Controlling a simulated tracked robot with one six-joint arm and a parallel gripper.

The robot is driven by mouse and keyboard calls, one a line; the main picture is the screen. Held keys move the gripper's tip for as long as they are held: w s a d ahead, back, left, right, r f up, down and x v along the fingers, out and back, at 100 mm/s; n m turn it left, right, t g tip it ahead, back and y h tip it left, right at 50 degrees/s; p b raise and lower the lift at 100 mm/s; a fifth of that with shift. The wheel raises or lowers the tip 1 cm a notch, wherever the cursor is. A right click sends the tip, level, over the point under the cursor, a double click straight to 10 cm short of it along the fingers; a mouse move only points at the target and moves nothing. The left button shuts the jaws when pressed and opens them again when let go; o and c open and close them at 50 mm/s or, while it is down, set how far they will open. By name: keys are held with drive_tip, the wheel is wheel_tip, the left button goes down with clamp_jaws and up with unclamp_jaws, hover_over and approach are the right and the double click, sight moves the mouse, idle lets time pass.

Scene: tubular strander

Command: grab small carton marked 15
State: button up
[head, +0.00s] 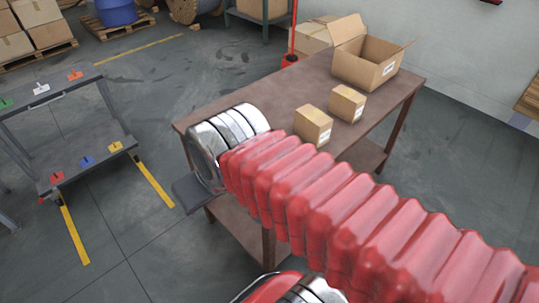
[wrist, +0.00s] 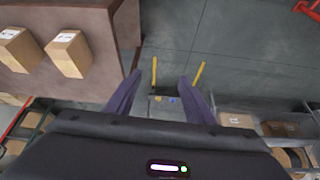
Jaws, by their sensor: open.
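Two small closed cartons stand side by side on the brown table (head: 285,92) in the head view: a nearer one (head: 312,127) and a farther one (head: 347,103). Each has a white label, too small to read, so I cannot tell which is marked 15. Both cartons also show at the left of the wrist view, one at the edge (wrist: 18,49) and one beside it (wrist: 69,54). My gripper (wrist: 160,75) is open and empty, its two dark fingers apart over the floor just beyond the table's edge. In the head view my arm hides most of it.
A larger open carton (head: 365,68) stands at the table's far end, flaps up. A grey cart (head: 75,165) with coloured tags stands at left. Stacked boxes (head: 50,28) and a blue drum (head: 116,12) are behind. Floor between cart and table is clear.

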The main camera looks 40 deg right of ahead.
drive_tip(key=o, duration=0.7)
drive_tip(key=d+f+m+g, duration=0.1)
drive_tip(key=d+f, duration=0.1)
drive_tip(key=d+f+m, duration=0.2)
drive_tip(key=d, duration=0.1)
drive_tip(key=d+f+m+g, duration=0.1)
drive_tip(key=d+f+m, duration=0.1)
drive_tip(key=d, duration=0.1)
drive_tip(key=shift+s+d+f+g, duration=0.2)
drive_tip(key=shift+s+f+g, duration=0.1)
drive_tip(key=shift+s+f, duration=0.05)
drive_tip(key=d+f+m+y, duration=0.55)
drive_tip(key=f+m, duration=0.35)
drive_tip(key=m, duration=0.2)
drive_tip(key=w+d+m+t+h, duration=0.1)
drive_tip(key=d+m+t, duration=0.2)
drive_tip(key=d+m, duration=0.3)
drive_tip(key=w+d+m+t+h, duration=0.1)
drive_tip(key=d+m+t+h, duration=0.1)
drive_tip(key=d+m+t, duration=0.2)
drive_tip(key=w+d+m+t+h, duration=0.2)
drive_tip(key=d+m+t, duration=0.1)
drive_tip(key=d+m, duration=0.5)
drive_tip(key=shift+f+m+t, duration=0.35)
drive_tip(key=shift+m+t, duration=0.05)
drive_tip(key=shift+m, duration=0.2)
drive_tip(key=shift+x, duration=4.4)
drive_tip(key=shift+a, duration=0.1)
